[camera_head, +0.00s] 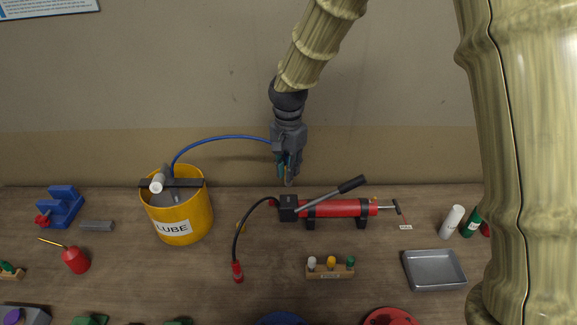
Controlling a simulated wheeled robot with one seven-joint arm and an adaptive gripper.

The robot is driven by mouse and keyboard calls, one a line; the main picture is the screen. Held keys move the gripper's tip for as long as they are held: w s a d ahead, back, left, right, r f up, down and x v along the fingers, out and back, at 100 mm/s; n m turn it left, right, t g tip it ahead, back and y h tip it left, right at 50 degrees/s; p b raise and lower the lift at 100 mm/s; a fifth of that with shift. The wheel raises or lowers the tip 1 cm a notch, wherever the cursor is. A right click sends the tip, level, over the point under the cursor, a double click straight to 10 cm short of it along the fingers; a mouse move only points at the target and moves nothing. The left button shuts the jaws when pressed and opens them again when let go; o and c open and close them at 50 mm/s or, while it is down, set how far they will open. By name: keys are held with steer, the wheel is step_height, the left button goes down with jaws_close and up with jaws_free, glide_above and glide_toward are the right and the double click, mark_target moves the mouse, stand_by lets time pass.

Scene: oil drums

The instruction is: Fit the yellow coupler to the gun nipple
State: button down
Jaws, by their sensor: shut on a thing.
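My gripper (288,178) points down above the back edge of the bench, shut on the end of a blue hose (225,137). The hose arches from the yellow LUBE bucket (187,222); its held end is mostly hidden by the fingers. A small wooden rack (330,273) holds a white, a yellow and a green piece; the yellow piece (331,262) stands in the middle. A red grease gun (335,208) lies on black supports below my gripper. Its black hose (241,232) ends in a red piece. I cannot make out a nipple.
A grey metal tray (434,270) and white (452,221) and green (471,222) bottles stand at the right. A red oil can (75,260) and a blue vice (61,206) are at the left. The bench is clear between the bucket and black hose.

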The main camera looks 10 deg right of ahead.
steer(key=shift+w+f, duration=0.15)
steer(key=shift+f, duration=0.5)
steer(key=shift+s+f+b, duration=0.45)
steer(key=shift+f+b, duration=0.15)
steer(key=shift+b, duration=0.25)
steer(key=shift+w+f, duration=0.25)
steer(key=shift+f, duration=0.7)
steer(key=shift+s+f, duration=0.1)
steer(key=shift+f+b, duration=0.3)
steer(key=shift+f, duration=0.75)
steer(key=c, duration=1.3)
jaws_free()
